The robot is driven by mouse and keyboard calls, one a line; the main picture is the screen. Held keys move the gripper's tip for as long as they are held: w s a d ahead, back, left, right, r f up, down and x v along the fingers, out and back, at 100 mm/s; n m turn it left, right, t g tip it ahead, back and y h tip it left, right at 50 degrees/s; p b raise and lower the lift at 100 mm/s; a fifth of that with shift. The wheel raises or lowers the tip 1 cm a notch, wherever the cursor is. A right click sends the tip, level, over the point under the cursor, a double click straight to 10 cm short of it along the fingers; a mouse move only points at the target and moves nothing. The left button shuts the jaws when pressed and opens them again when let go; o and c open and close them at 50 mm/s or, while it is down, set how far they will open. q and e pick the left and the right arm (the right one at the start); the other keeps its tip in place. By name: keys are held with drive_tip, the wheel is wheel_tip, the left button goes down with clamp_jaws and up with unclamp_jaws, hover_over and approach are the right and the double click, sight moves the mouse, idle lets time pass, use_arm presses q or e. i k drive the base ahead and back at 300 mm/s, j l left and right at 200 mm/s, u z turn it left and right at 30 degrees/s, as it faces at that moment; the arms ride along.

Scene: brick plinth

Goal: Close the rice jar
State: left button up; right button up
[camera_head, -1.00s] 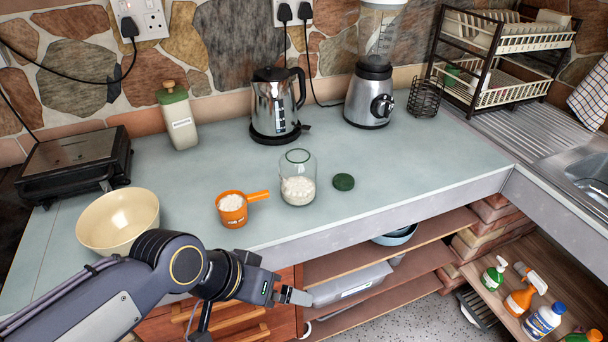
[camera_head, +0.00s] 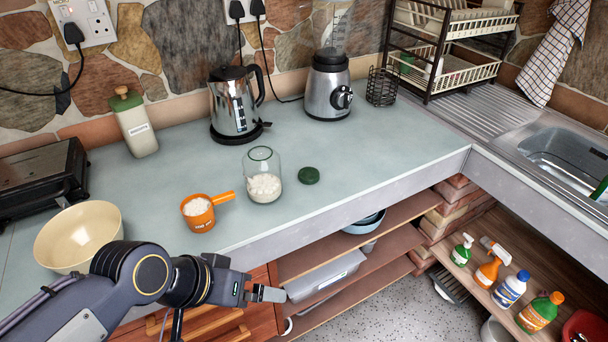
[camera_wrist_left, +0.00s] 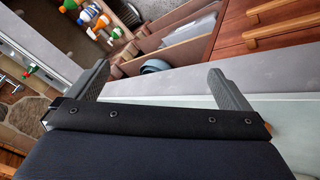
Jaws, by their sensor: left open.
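The glass rice jar (camera_head: 263,178) stands upright and open on the counter, partly filled with white rice. Its round green lid (camera_head: 308,176) lies on the counter just right of the jar, apart from it. My left gripper (camera_head: 268,294) is in front of the counter's front edge, below and nearer than the jar, with nothing in it. In the left wrist view my left gripper (camera_wrist_left: 160,85) shows two fingers spread wide apart with nothing between them. The jar and lid are not in the left wrist view. My right gripper is not in view.
An orange measuring cup (camera_head: 199,211) with white contents stands left of the jar. A cream bowl (camera_head: 78,238) is at the counter's left front. A kettle (camera_head: 235,105), a blender (camera_head: 330,85) and a green-lidded canister (camera_head: 135,125) stand at the back. The counter right of the lid is clear.

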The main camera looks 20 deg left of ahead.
sight(261, 165)
drive_tip(key=i+l+u, duration=0.1)
drive_tip(key=u, duration=0.3)
drive_tip(key=i+l+u, duration=0.1)
drive_tip(key=u, duration=0.3)
drive_tip(key=i+l+u, duration=0.25)
drive_tip(key=l, duration=0.4)
drive_tip(key=i+l+u, duration=0.15)
drive_tip(key=l, duration=0.25)
drive_tip(key=i+l+u, duration=0.1)
drive_tip(key=l, duration=0.25)
drive_tip(key=i+l+u, duration=0.15)
drive_tip(key=l, duration=0.25)
drive_tip(key=i+l, duration=0.1)
drive_tip(key=l, duration=0.2)
drive_tip(key=i+l, duration=0.15)
drive_tip(key=l, duration=0.15)
